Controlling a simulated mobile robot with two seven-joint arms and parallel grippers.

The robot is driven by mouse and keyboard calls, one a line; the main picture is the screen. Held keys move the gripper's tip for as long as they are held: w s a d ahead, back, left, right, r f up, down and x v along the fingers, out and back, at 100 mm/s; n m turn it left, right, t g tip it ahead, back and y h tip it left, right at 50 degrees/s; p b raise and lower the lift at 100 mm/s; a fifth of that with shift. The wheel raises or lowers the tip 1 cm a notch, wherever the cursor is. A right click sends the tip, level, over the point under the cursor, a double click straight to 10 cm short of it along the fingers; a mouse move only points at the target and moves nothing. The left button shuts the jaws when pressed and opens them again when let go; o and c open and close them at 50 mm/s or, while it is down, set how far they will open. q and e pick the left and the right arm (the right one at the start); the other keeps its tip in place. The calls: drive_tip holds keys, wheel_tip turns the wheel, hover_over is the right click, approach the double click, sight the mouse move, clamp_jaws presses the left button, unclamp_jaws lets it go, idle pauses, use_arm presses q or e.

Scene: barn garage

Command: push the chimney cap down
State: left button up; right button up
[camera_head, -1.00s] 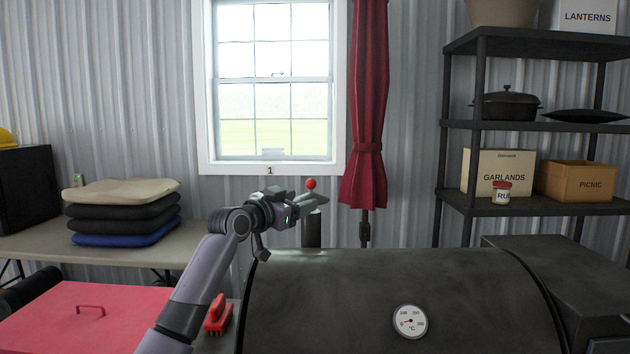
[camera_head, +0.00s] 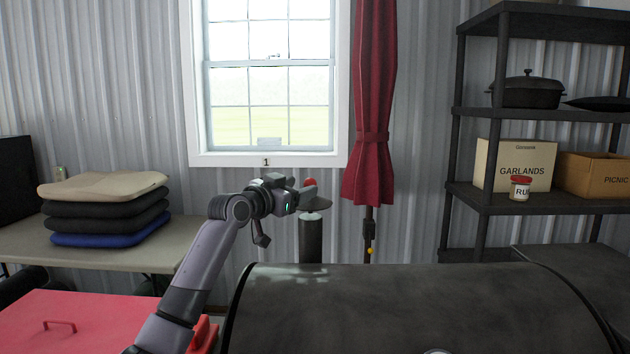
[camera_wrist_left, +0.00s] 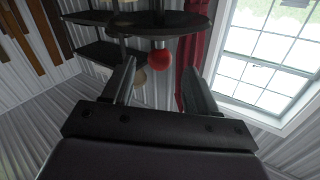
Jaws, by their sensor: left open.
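The chimney cap (camera_head: 319,204) is a dark disc above the upright chimney pipe (camera_head: 310,240) behind the grill, with a pale gap between them. A red ball knob (camera_head: 310,182) stands on it, partly hidden by my fingers. My left gripper (camera_head: 308,190) is open at the knob's height, reaching in from the left. In the left wrist view, which looks upside down, the red knob (camera_wrist_left: 159,59) shows between the spread fingers and the cap disc (camera_wrist_left: 150,22) lies past it. I cannot tell whether a finger touches the knob. My right gripper is not in view.
The dark grill lid (camera_head: 420,310) fills the front. A red box lid (camera_head: 70,320) is at front left, with stacked cushions (camera_head: 105,208) on a table behind it. A red curtain (camera_head: 372,110) hangs behind the cap. A dark shelf (camera_head: 540,200) stands right.

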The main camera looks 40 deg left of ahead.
sight(315, 182)
use_arm(q)
drive_tip(key=shift+w+r, duration=0.15)
drive_tip(key=shift+w, duration=0.55)
drive_tip(key=shift+w+a+p, duration=0.2)
drive_tip(key=shift+w+p, duration=0.25)
drive_tip(key=shift+w, duration=0.95)
drive_tip(key=shift+w+a+p, duration=0.15)
drive_tip(key=shift+w+p, duration=0.25)
drive_tip(key=shift+w, duration=1)
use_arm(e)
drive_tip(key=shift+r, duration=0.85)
use_arm(q)
drive_tip(key=shift+c, duration=0.3)
